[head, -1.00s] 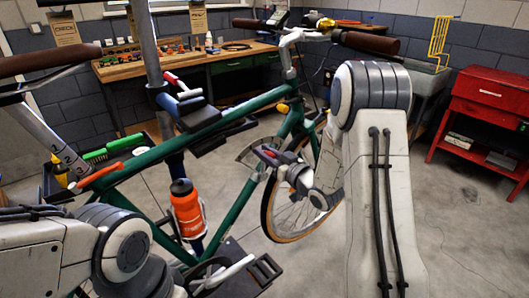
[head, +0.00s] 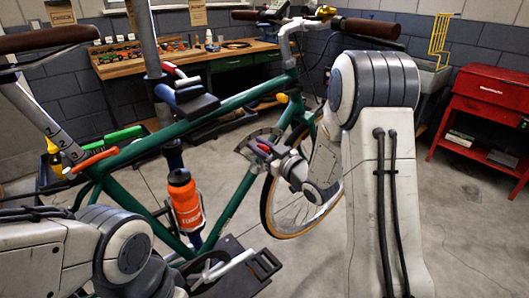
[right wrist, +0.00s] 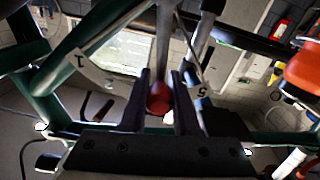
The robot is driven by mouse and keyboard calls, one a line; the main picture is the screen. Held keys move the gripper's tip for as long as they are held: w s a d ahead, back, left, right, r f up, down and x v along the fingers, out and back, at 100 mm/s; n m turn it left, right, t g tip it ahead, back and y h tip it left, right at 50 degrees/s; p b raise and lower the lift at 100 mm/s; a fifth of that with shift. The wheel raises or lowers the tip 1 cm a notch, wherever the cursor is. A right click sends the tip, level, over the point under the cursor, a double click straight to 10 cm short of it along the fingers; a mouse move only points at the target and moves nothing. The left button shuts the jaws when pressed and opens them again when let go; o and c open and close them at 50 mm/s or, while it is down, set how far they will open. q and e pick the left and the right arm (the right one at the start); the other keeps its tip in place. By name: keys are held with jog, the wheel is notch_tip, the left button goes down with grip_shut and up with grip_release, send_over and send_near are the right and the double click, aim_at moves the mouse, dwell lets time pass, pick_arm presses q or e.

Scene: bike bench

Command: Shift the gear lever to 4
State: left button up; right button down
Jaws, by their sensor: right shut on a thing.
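My left gripper is not in view.
The green bike (head: 140,150) stands across the middle, with an orange bottle (head: 184,205) on its frame. A wooden workbench (head: 180,62) stands behind. A red cabinet (head: 485,95) stands at the right. The floor between it and my right arm is clear.

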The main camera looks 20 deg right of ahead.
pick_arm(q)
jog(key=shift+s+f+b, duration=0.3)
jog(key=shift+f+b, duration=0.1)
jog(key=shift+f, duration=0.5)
pick_arm(e)
jog(key=shift+s+a+f+n, duration=0.15)
jog(key=shift+s+a+n, duration=0.05)
jog(key=shift+a+n, duration=0.45)
jog(key=c, duration=0.6)
grip_release()
jog(key=shift+c, duration=0.2)
jog(key=shift+d, duration=0.1)
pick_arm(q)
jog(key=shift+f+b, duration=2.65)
pick_arm(e)
jog(key=v, duration=1)
jog(key=shift+s, duration=0.2)
